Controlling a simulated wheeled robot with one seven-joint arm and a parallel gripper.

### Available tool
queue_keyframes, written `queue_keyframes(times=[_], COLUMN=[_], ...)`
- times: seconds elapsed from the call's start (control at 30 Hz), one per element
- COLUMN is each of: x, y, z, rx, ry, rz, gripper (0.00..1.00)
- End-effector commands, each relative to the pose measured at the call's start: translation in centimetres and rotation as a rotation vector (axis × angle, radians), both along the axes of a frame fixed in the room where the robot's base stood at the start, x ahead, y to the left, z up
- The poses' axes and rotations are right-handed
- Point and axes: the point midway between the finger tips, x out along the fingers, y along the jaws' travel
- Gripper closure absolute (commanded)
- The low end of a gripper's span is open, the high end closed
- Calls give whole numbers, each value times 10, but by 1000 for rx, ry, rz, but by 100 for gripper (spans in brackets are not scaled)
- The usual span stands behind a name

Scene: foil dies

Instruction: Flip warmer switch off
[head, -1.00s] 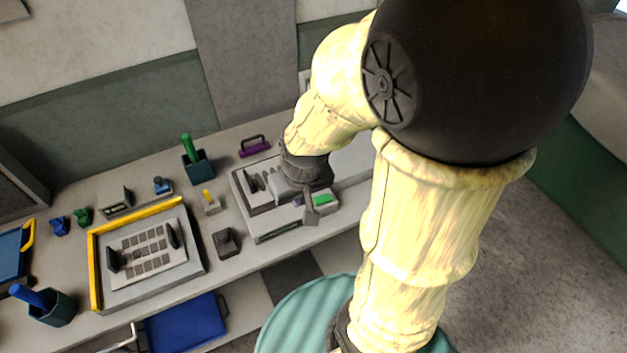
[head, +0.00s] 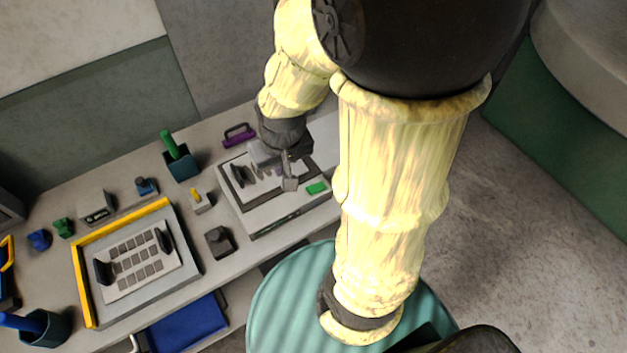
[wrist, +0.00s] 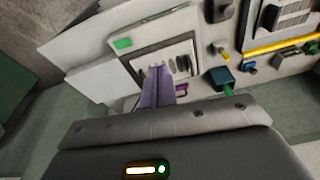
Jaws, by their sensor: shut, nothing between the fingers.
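In the wrist view my gripper's fingers (wrist: 157,72) are together and empty. Which way the lever is set is too small to tell.
A green pad (head: 317,187) lies on the plate unit beside my fingers. A black knob block (head: 220,241) is near the front edge. The yellow-edged tray (head: 84,275) is at left.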

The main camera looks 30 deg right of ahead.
Motion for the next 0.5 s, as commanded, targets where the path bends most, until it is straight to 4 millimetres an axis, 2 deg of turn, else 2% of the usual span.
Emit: queue_keyframes(times=[0.17, 0.4, 0.5], x=[17, 46, 54], y=[-29, -93, -118], z=[-18, -60, -76], rx=[84, 228, 272], ry=[102, 265, 306], rz=[-328, -994, -1223], gripper=[100, 100, 100])
